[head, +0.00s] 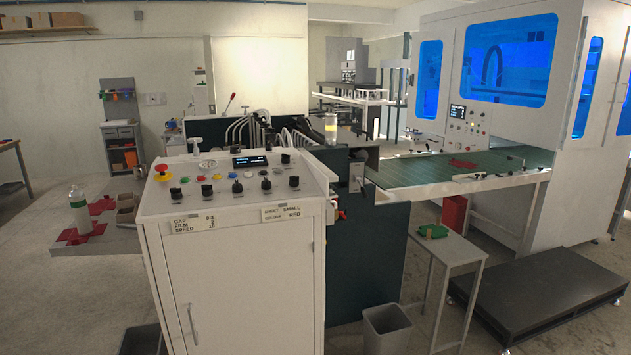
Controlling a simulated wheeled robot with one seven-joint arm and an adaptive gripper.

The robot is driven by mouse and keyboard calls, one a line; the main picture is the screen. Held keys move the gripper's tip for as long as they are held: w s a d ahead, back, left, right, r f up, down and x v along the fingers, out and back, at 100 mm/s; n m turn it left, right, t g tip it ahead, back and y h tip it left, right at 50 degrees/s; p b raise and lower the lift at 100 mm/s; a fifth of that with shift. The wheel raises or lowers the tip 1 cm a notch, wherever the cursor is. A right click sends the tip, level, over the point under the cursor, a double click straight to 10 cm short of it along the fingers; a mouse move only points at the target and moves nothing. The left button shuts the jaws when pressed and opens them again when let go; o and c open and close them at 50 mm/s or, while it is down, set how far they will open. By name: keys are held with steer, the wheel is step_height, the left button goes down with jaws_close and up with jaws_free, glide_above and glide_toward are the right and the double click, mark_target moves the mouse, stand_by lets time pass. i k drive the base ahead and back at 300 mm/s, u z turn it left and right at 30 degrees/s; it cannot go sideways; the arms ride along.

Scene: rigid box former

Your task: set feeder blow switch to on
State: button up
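A white control cabinet (240,270) stands close in front of me with a sloped control panel (225,208) on top. Several black rotary knobs stand along the panel's front row, such as a left one (176,193), a middle one (237,186) and a right one (293,182). Another black knob (285,158) sits at the back right. The markings beside the knobs are too small to read, so I cannot tell which is the feeder blow switch or how it is set. My gripper is not in view.
The panel also has a red mushroom button on yellow (161,169), coloured buttons and a small display (250,161). A side table (447,245) and grey bin (387,328) stand right of the cabinet. A low dark platform (540,285) lies farther right.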

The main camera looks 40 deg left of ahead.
mark_target(237, 187)
steer(key=z, duration=0.2)
steer(key=k, duration=1.1)
steer(key=u, duration=1.4)
steer(key=i, duration=0.45)
